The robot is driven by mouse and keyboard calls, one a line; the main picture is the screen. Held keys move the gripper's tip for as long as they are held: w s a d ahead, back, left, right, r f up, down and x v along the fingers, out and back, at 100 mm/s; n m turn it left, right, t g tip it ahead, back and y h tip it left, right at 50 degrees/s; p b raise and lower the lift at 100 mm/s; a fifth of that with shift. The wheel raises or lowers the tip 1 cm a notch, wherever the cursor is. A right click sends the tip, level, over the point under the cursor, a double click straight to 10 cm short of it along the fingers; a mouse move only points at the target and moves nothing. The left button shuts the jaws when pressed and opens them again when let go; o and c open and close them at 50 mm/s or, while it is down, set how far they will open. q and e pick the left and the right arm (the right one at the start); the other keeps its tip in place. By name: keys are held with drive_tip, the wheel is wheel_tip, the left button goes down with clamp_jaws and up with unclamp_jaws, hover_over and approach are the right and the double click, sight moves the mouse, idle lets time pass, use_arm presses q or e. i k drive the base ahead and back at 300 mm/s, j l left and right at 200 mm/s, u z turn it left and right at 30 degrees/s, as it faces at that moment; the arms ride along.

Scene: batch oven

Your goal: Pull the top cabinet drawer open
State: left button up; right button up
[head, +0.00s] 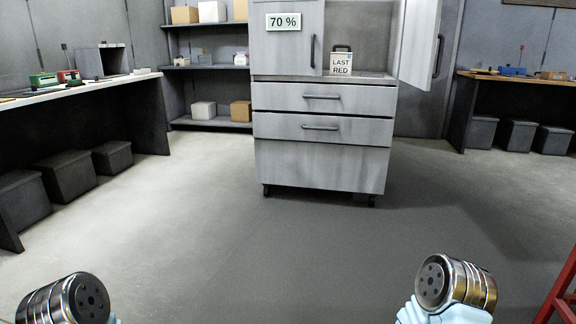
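The grey metal cabinet (320,168) stands ahead on short feet, across open floor. Its top drawer (275,97) is a wide grey front with a dark bar handle (321,97); it looks shut. A second drawer (275,127) with a similar handle (320,127) sits directly below and also looks shut. Round metal joints of my arms show at the bottom left and bottom right, far from the cabinet. Neither of my grippers is in view.
The cabinet's upper right door (420,45) stands open; a "LAST RED" container (341,63) stands inside. The left door bears a "70 %" sign (283,22). Benches flank left (80,90) and right (515,78). A red frame (562,285) is at lower right. The middle floor is clear.

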sight(328, 98)
drive_tip(key=i+l+z, duration=0.3)
drive_tip(key=i+z, duration=0.3)
drive_tip(key=i, duration=0.25)
drive_tip(key=i+l+z, duration=0.1)
drive_tip(key=i+z, duration=0.2)
drive_tip(key=i, duration=0.15)
